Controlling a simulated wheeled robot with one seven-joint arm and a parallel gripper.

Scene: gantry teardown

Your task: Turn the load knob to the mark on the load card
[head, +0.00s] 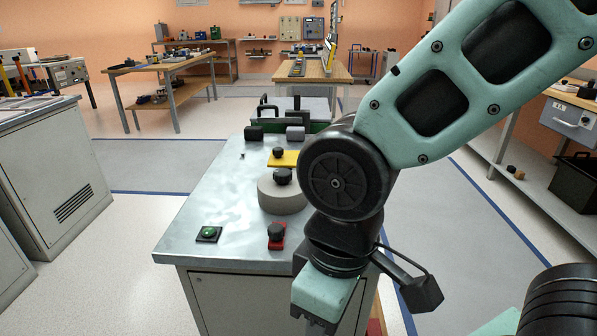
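A metal-topped cabinet (215,195) bears several controls. A black knob (276,231) stands on a red plate (276,243) near the front. Another black knob (283,176) sits on a grey round drum (278,199), and a third (278,152) on a yellow plate (290,160). I cannot tell which is the load knob. I can make out no load card or mark. My gripper (318,323) points down at the cabinet's front edge, right of the red plate and apart from the knobs. Its fingertips are cut off by the lower frame edge.
A green button (208,232) on a black plate sits at the cabinet's front left. Dark blocks (254,134) stand at its back. My arm hides its right side. A grey cabinet (45,165) stands left, with open floor (130,230) between.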

